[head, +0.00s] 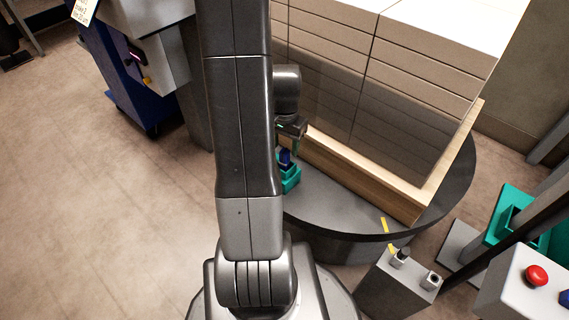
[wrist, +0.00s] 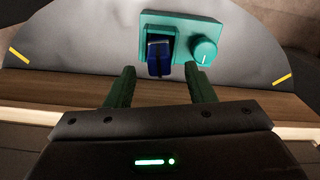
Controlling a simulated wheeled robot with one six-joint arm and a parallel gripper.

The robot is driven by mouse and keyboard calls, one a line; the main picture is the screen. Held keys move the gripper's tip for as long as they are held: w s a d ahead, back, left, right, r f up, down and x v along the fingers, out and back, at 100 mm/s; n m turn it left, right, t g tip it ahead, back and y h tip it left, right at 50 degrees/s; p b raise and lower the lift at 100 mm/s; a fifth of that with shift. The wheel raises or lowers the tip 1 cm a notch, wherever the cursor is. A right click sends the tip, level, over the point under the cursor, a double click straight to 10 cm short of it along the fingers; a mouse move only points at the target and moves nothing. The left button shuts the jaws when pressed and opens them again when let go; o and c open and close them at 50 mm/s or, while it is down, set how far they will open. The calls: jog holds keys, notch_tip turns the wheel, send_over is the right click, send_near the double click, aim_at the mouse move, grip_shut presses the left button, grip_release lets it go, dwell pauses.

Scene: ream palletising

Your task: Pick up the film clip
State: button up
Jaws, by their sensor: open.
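A blue clip (wrist: 160,58), which I take for the film clip, sits in a slot of a teal holder (wrist: 180,22) with a round teal knob (wrist: 204,51). The clip also shows in the head view (head: 285,157), in the teal holder (head: 291,181) on the round table's near-left part. My gripper (wrist: 159,72) is open, with its two green fingers apart. In the wrist view the clip appears between and just beyond the fingertips; contact does not show. In the head view my arm hides part of the area beside the holder.
A round grey turntable (head: 345,213) carries a wooden pallet (head: 350,172) stacked with wrapped reams (head: 400,90), close to my gripper. A grey post (head: 395,285) and a box with a red button (head: 536,275) stand at right. The floor at left is open.

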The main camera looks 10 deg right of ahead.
aim_at(285, 151)
notch_tip(285, 151, down, 5)
jog(key=shift+s+f+b, duration=0.15)
jog(key=shift+b, duration=1.05)
jog(key=c, duration=1.1)
